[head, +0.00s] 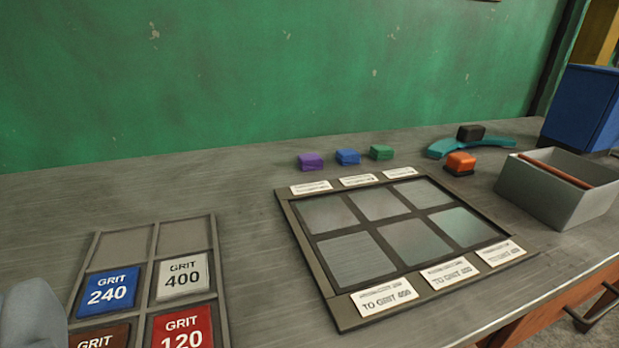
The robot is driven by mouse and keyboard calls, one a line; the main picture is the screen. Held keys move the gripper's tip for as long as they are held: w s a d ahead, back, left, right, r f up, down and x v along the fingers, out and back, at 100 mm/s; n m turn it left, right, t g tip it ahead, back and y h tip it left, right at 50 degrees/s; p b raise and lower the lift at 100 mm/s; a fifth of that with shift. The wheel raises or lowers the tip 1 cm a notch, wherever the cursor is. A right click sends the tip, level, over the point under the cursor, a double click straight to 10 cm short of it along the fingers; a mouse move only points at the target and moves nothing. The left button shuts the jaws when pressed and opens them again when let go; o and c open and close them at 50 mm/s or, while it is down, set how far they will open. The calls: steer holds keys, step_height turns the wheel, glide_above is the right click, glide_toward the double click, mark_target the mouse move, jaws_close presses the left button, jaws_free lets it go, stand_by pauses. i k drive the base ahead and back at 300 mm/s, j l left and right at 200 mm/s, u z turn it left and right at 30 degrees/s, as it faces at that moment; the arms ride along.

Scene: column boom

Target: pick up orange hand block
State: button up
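The orange hand block (461,161) is a small block with an orange top and a dark underside. It sits on the grey bench at the right, in front of a curved teal piece (471,146) and left of an open grey box. No gripper fingers can be made out in the head view, and nothing is seen touching the orange block.
A framed panel (283,204) with grey plates and labels fills the middle. Purple (310,162), blue (347,157) and green (381,152) blocks stand behind it. A black block (471,132) is by the teal piece. The grey box (549,193) stands right; a grit tray (220,262) lies left.

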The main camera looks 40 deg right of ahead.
mark_target(462, 164)
steer(key=z, duration=1.85)
